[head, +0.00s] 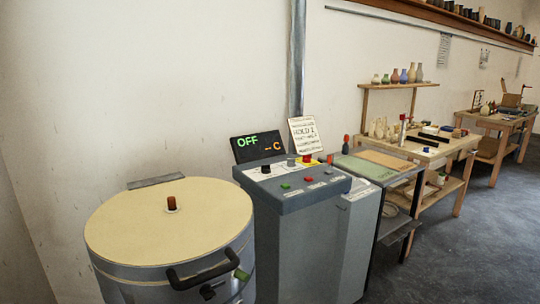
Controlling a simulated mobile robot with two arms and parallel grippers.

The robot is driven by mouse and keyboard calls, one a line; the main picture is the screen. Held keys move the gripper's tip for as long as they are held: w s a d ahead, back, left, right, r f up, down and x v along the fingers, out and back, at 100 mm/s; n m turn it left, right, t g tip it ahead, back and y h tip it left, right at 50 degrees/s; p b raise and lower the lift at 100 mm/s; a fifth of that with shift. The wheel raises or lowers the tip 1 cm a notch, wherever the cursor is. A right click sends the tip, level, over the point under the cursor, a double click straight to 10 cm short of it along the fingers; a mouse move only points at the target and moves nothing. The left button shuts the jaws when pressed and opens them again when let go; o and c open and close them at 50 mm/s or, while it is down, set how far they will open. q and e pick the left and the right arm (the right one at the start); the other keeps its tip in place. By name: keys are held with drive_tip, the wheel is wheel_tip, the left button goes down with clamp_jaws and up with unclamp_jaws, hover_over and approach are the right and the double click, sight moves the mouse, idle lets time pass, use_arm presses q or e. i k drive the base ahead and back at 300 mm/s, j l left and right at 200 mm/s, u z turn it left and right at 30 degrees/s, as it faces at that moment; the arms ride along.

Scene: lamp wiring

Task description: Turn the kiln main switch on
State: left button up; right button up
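The grey kiln control cabinet (296,235) stands in the middle of the head view, with a sloped top panel. Its dark display (258,146) reads "OFF" in green and "--C" in orange. A red knob on a yellow plate (307,158) sits at the panel's back right; it looks like a main switch, but its label is too small to read. A black knob (265,169) and a dark knob (291,163) sit to its left. A green button (285,185) and a red button (308,179) are on the front part. Neither gripper is in view.
The round kiln (170,226) with a cream lid and black handle (203,272) stands left of the cabinet. A sign (304,135) reading partly "HOLD" stands behind the panel. A workbench (432,150) with pottery is to the right. Open floor (470,240) lies at the right.

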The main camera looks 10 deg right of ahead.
sight(306, 158)
drive_tip(key=i+l+u, duration=0.25)
drive_tip(key=l+u, duration=0.3)
drive_tip(key=i+l+u, duration=0.25)
drive_tip(key=l+u, duration=0.25)
drive_tip(key=l, duration=0.1)
